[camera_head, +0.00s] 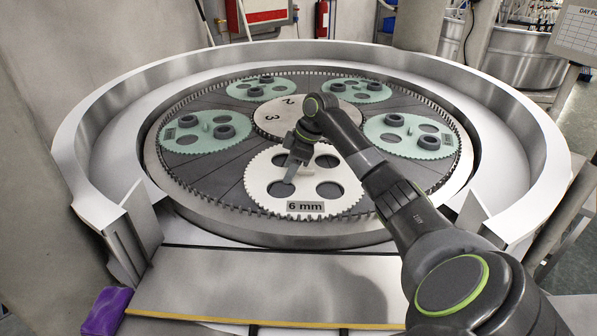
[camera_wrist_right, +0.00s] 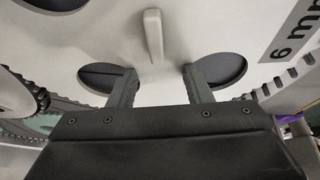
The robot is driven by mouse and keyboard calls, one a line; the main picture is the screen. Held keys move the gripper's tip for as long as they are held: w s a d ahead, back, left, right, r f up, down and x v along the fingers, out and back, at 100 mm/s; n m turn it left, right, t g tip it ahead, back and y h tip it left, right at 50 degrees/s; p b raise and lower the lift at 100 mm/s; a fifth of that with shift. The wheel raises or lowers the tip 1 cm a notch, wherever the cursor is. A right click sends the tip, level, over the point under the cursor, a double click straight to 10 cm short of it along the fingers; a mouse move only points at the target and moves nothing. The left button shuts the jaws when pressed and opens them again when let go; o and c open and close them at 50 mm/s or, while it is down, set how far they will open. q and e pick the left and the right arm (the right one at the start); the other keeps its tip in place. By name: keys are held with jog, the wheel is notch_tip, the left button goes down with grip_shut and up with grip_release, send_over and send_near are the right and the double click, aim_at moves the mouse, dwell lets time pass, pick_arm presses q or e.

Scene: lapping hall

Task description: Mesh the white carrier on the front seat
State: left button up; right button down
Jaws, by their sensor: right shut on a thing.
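The white carrier (camera_head: 262,174) is a toothed disc with several round holes and a "6 mm" label. It lies at the front of the round machine, between the central gear (camera_head: 275,108) and the toothed outer ring (camera_head: 207,205). I cannot tell whether its teeth engage. My right gripper (camera_head: 291,172) reaches down onto the carrier. In the right wrist view the carrier (camera_wrist_right: 75,42) fills the top, and my right gripper's fingers (camera_wrist_right: 157,88) stand apart at two holes, shut on the carrier's web between them. A pale raised bar (camera_wrist_right: 153,36) shows beyond them. My left gripper is out of view.
Several green carriers (camera_head: 180,148) with dark round parts on them sit around the plate. A high metal rim (camera_head: 95,120) surrounds the machine, with an opening at the front. A purple sponge-like block (camera_head: 106,311) lies at the yellow-edged front ledge (camera_head: 230,285).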

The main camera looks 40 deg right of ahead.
notch_tip(320, 180, up, 10)
jog(key=f+b, duration=0.1)
jog(key=b, duration=0.2)
jog(key=shift+w+d+f+b, duration=0.1)
jog(key=shift+f+b, duration=0.15)
jog(key=shift+f, duration=1.6)
jog(key=shift+w+d+f+b, duration=0.1)
jog(key=shift+f+b, duration=0.15)
jog(key=shift+f, duration=1.55)
jog(key=shift+p, duration=0.55)
jog(key=shift+p, duration=1.2)
jog(key=shift+f, duration=0.85)
jog(key=c, duration=0.6)
grip_release()
jog(key=shift+s+a, duration=0.1)
jog(key=shift+c, duration=0.2)
